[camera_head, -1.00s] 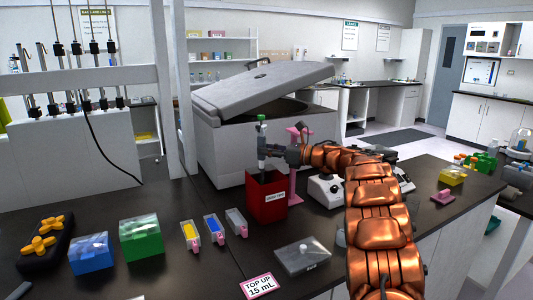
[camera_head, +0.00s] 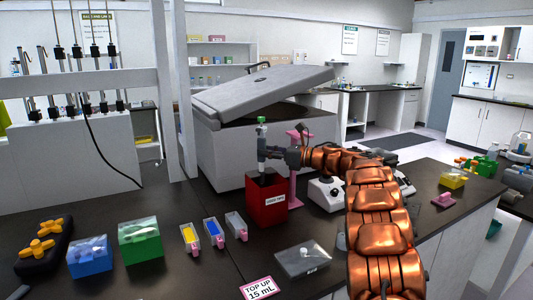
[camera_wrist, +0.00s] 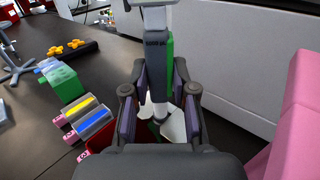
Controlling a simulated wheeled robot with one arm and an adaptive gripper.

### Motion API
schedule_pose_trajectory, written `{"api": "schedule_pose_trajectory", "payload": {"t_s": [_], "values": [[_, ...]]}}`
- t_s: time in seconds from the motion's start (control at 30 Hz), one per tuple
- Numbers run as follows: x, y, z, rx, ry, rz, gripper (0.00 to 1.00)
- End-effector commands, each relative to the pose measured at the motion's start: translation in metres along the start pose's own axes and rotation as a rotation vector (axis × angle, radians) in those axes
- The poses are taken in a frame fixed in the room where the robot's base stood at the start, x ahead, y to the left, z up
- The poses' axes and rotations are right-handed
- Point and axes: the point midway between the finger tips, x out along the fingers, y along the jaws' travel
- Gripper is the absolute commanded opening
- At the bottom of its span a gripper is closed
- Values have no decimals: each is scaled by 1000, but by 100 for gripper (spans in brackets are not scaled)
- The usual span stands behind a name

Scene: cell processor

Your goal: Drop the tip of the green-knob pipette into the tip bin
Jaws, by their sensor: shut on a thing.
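The green-knob pipette (camera_head: 262,142) stands upright over the red tip bin (camera_head: 267,202) in the head view. My gripper (camera_head: 276,153) is shut on the pipette's body, just above the bin's opening. In the wrist view the pipette's grey and green body (camera_wrist: 157,60) runs down between my gripper's fingers (camera_wrist: 158,115). The pipette's lower end is hidden by the bin's wall in the head view, so I cannot tell whether a tip is on it.
A pink stand (camera_head: 297,165) is close behind and right of the bin. A large grey centrifuge-like machine (camera_head: 265,95) with a raised lid stands behind.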

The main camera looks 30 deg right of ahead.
Motion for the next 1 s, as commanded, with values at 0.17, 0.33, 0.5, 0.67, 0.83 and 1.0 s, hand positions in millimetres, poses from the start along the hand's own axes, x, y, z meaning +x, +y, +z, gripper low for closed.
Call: {"api": "schedule_pose_trajectory", "payload": {"t_s": [0.17,0.33,0.5,0.67,0.83,1.0], "values": [[0,0,-5,-2,-2,-1,15],[0,0,-8,0,-2,-1,15],[0,0,-10,0,-1,-1,15],[-2,2,-11,-1,0,-1,15],[-11,10,-13,-5,0,0,15],[-21,18,-14,-2,-1,-1,15]]}}
